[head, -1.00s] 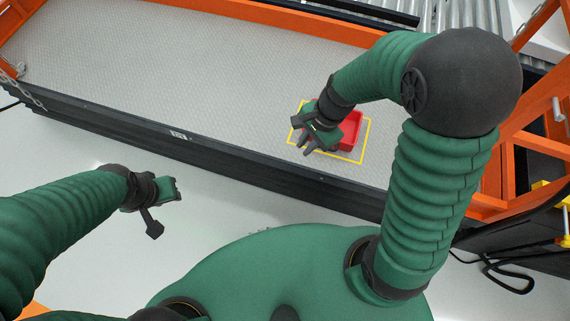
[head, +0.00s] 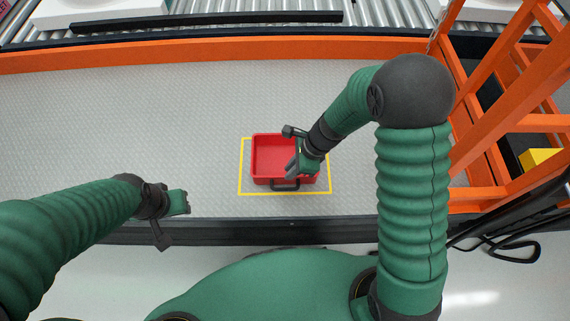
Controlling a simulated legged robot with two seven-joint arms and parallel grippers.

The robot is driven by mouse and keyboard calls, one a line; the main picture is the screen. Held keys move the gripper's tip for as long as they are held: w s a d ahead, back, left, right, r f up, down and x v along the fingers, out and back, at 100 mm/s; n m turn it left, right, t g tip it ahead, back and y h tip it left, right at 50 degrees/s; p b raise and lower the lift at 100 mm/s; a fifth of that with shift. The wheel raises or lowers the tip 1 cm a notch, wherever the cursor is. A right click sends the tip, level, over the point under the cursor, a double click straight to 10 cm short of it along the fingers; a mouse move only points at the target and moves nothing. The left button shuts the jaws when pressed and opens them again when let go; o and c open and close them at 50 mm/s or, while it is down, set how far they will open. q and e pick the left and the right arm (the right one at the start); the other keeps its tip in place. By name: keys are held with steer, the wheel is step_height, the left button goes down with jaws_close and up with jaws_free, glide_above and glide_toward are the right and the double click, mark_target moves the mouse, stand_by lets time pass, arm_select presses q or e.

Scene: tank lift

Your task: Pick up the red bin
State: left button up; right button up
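The red bin (head: 270,155) is an open, shallow, empty-looking box with a dark handle (head: 285,185) on its near side. It sits upright inside a yellow outlined square (head: 240,170) on the grey platform. My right gripper (head: 290,151) is over the bin's right part with its dark fingers spread. It hides part of the bin's right side, and I cannot tell whether it touches the bin. My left gripper (head: 174,222) is left of the bin, near the platform's front edge, with its fingers apart and nothing between them.
The grey platform (head: 120,130) is clear left of the bin. An orange rail (head: 200,54) runs along its back, with a roller conveyor (head: 380,30) beyond. Orange frame bars (head: 510,120) stand at the right. A dark edge (head: 250,230) bounds the platform's front. Black cables (head: 510,248) lie at the right.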

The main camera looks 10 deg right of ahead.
mark_target(285, 184)
steer(key=b+x, duration=0.2)
steer(key=x, duration=0.2)
steer(key=shift+a+f, duration=0.15)
steer(key=shift+f, duration=0.1)
steer(key=shift+a+r, duration=0.15)
steer(key=shift+s, duration=0.1)
jaws_close()
stand_by(0.9)
